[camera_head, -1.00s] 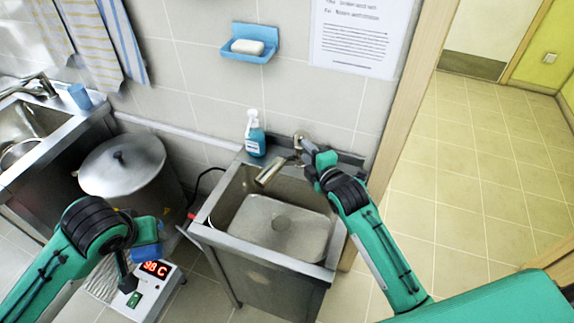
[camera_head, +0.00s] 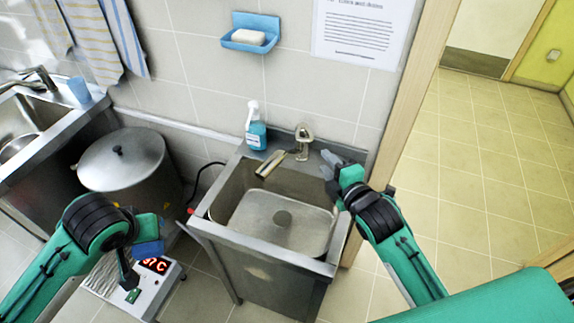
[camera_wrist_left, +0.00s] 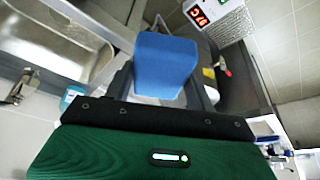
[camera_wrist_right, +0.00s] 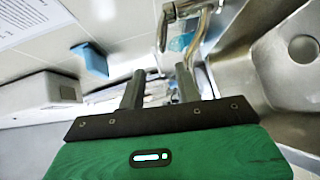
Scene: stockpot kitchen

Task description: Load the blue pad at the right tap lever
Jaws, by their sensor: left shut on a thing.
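The blue pad (camera_head: 148,250) is in my left gripper (camera_head: 138,252), above the hot plate at lower left. In the left wrist view the pad (camera_wrist_left: 165,65) sits between the two fingers. The right tap (camera_head: 303,140) stands at the back of the right sink, its spout over the basin. My right gripper (camera_head: 335,167) is just right of this tap, apart from it. In the right wrist view its fingers (camera_wrist_right: 160,78) are spread with nothing held between them, and the chrome tap (camera_wrist_right: 190,12) shows beyond them. I cannot clearly make out the lever.
A big lidded pot (camera_head: 135,185) and a hot plate (camera_head: 168,278) with a red display are at left. A door frame (camera_head: 402,110) borders the right.

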